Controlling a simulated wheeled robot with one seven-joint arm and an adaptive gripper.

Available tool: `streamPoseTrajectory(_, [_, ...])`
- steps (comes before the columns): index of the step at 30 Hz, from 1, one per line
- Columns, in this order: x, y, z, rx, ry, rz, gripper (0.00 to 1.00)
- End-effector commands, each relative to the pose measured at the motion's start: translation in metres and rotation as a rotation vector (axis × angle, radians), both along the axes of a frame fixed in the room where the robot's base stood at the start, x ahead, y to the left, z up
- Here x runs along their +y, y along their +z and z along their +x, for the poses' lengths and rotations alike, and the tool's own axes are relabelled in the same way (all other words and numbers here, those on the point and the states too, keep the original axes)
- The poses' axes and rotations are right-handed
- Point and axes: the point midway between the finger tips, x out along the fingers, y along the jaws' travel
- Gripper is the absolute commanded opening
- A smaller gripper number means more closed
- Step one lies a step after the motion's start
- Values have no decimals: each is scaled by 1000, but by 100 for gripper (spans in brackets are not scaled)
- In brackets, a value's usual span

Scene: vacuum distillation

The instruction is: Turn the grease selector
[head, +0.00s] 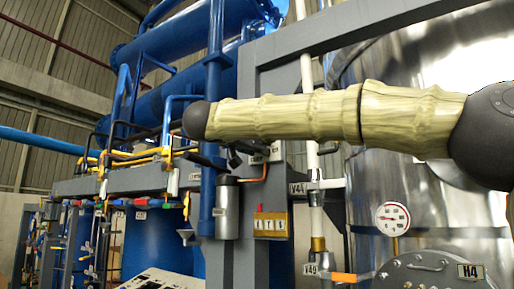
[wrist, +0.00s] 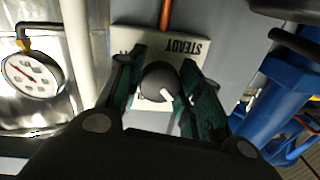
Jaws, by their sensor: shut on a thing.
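The grease selector is a round black knob (wrist: 158,84) with a white pointer mark. In the wrist view it sits on a pale plate (wrist: 150,42) that bears the word STEADY, upside down. The pointer mark is at the knob's lower right. My gripper (wrist: 161,72) has its two dark green fingers on either side of the knob and is shut on it. The fingers cover parts of the plate, so other lettering is mostly hidden. In the head view my arm crosses in front of the equipment, and I cannot make out the gripper or the knob clearly.
A white gauge (wrist: 32,75) and a pale vertical pipe (wrist: 78,45) are left of the gripper in the wrist view. Blue pipework (wrist: 275,105) is close on the right. A copper-coloured tube (wrist: 165,15) runs above the plate. The head view shows a shiny tank (head: 440,225) at right.

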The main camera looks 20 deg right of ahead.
Motion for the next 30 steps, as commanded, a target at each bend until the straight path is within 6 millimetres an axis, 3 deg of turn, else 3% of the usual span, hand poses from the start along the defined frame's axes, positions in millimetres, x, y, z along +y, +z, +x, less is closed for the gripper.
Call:
streamPoseTrajectory(21, [1, 3, -2, -5, 0, -1, 12])
streamPoseTrajectory(22, [1, 3, -2, -5, 0, -1, 38])
streamPoseTrajectory(25, [1, 3, -2, -4, 1, -1, 56])
streamPoseTrajectory(30, [1, 2, -1, -2, 1, -1, 58])
